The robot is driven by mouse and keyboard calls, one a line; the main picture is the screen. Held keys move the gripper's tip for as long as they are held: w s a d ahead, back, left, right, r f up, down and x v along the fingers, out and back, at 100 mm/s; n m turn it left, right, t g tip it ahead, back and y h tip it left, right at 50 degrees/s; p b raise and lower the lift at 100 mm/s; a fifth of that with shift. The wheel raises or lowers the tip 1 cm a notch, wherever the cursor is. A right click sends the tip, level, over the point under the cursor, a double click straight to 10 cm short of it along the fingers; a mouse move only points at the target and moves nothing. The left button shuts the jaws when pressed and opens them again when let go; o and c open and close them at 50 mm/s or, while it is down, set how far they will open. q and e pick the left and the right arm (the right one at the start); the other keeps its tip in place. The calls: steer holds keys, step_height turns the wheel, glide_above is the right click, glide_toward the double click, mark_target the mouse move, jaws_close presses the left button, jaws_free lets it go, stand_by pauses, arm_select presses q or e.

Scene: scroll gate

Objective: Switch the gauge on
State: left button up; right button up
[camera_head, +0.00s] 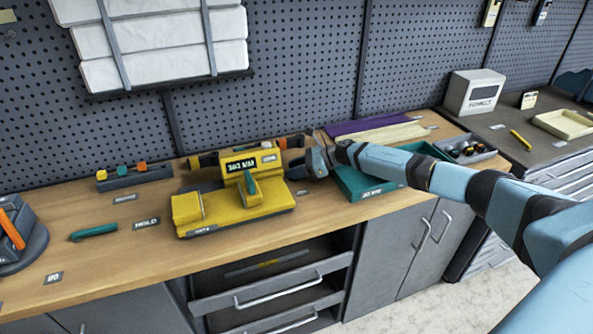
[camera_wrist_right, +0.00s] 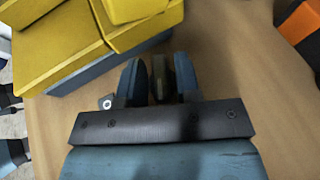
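A yellow device (camera_head: 235,208) with a dark lettered panel and a teal lever (camera_head: 250,186) sits on the wooden bench; it may be the gauge, but I cannot tell for sure. Its yellow blocks also show at the upper left of the right wrist view (camera_wrist_right: 75,45). My right gripper (camera_head: 318,160) is low over the bench just right of the device. In the right wrist view its fingers (camera_wrist_right: 159,80) are close together, with a narrow grey piece between them. I cannot tell whether they grip it. My left gripper is not in view.
A teal tray (camera_head: 362,186) lies under my right forearm. A teal marker (camera_head: 93,232) and a holder with orange tools (camera_head: 18,238) are at the left. An orange-and-black tool (camera_head: 292,142) lies behind the device. A white box (camera_head: 472,92) stands at the back right.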

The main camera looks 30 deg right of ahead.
steer(key=shift+o, duration=0.7)
steer(key=shift+f, duration=0.1)
step_height(320, 180, up, 20)
steer(key=shift+b, duration=0.35)
steer(key=shift+a, duration=0.1)
